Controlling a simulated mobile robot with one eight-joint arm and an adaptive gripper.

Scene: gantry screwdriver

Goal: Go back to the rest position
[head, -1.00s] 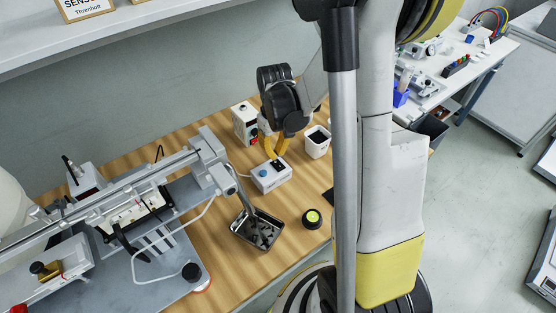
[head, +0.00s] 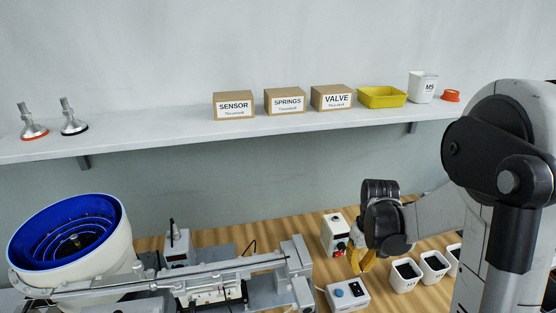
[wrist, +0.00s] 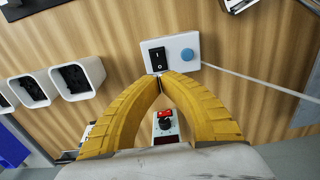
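My gripper (head: 360,262) hangs over the wooden bench, just behind the small white control box (head: 347,294). In the wrist view, the two yellow fingers of my gripper (wrist: 161,74) bow outward and meet at their tips, with nothing between them. The tips appear at the near edge of the control box (wrist: 185,64), which has a black rocker switch (wrist: 157,57) and a blue knob (wrist: 187,56). I cannot tell whether they touch it.
A white unit with a red switch (head: 335,235) stands behind my gripper. White bins (head: 405,275) stand to the right. A gantry rail (head: 200,272) and blue bowl feeder (head: 72,240) are at left. A shelf (head: 170,132) with boxes runs above.

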